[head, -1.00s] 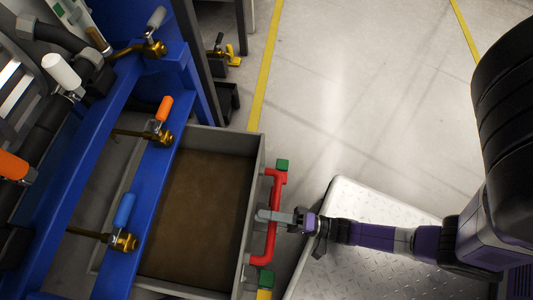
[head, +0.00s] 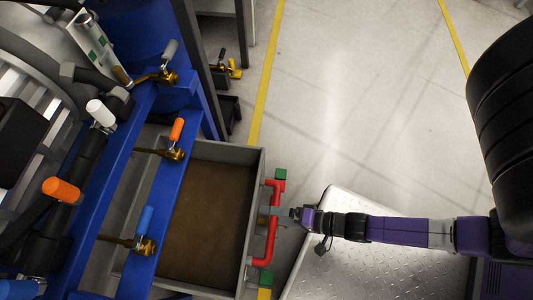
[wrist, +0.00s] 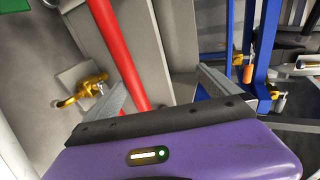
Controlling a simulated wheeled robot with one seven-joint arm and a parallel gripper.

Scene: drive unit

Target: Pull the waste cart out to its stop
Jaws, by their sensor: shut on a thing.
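The waste cart (head: 253,185) is a grey open box with a brown inside, standing at the left of the head view. Its left part lies under a blue frame beam, and its right part shows clear of it. A red handle (head: 271,246) with green end blocks is fixed to its right side. My gripper (head: 270,218) is shut on the middle of this handle, reaching in from the right. In the wrist view the red handle (wrist: 120,55) runs between the two grey fingers. The fingertips are partly hidden.
The blue frame (head: 165,190) carries valves with orange, blue and grey handles above the cart. A silver tread-plate surface (head: 340,265) lies under my arm. A yellow line (head: 267,80) crosses the floor behind the cart. Open floor (head: 360,110) lies to the right.

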